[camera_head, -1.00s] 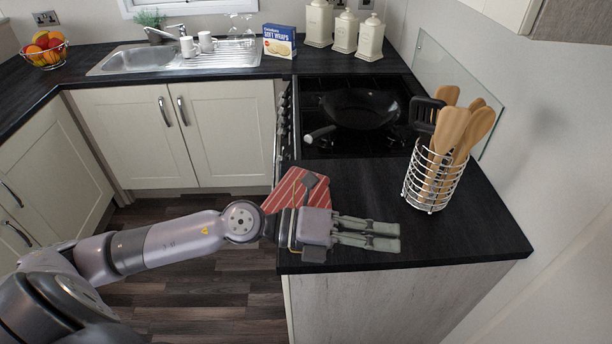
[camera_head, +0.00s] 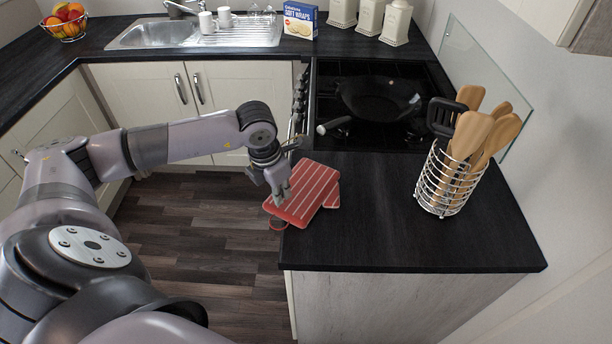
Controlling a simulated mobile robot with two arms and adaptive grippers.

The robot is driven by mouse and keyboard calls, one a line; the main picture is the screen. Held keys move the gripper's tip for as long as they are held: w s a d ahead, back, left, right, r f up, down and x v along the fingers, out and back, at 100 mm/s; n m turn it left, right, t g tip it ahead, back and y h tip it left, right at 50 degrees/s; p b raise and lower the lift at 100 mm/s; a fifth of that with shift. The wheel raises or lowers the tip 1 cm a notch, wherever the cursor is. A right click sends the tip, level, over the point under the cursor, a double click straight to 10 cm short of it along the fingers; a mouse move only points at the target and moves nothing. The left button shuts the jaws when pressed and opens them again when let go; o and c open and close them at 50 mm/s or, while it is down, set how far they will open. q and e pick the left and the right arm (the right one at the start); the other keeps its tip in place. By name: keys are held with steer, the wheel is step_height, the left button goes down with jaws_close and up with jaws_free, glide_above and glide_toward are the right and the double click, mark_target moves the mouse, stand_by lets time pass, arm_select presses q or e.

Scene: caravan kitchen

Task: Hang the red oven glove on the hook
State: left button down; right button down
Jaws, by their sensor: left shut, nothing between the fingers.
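The red oven glove (camera_head: 312,190) with pale stripes lies on the dark worktop (camera_head: 400,230) at its left front corner. Its lower left end sticks out over the worktop's edge, and a small red loop (camera_head: 278,224) hangs there. My left gripper (camera_head: 281,198) points down at the glove's left side, with its fingers shut and empty. The fingertips are at or just above the glove; I cannot tell whether they touch. My right gripper is not in view. No hook shows in this view.
A wire holder (camera_head: 436,190) with wooden utensils stands on the right of the worktop. A black wok (camera_head: 378,98) sits on the hob behind. The worktop between glove and holder is clear.

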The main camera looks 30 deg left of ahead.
mark_target(306, 189)
arm_select(q)
steer(key=w+p, duration=0.1)
steer(key=w, duration=0.1)
steer(key=w+d+p, duration=0.1)
steer(key=w, duration=0.2)
steer(key=w+d+p, duration=0.1)
steer(key=w, duration=0.1)
steer(key=shift+w+d+r, duration=0.15)
steer(key=shift+w+d, duration=0.1)
steer(key=shift+w, duration=0.05)
steer(key=shift+s+f+p, duration=0.15)
steer(key=shift+f+p, duration=0.2)
steer(key=shift+p, duration=0.3)
steer(key=shift+a+f+b, duration=0.1)
steer(key=shift+f+b, duration=0.4)
steer(key=shift+f, duration=0.1)
steer(key=shift+s, duration=0.15)
steer(key=shift+f, duration=0.1)
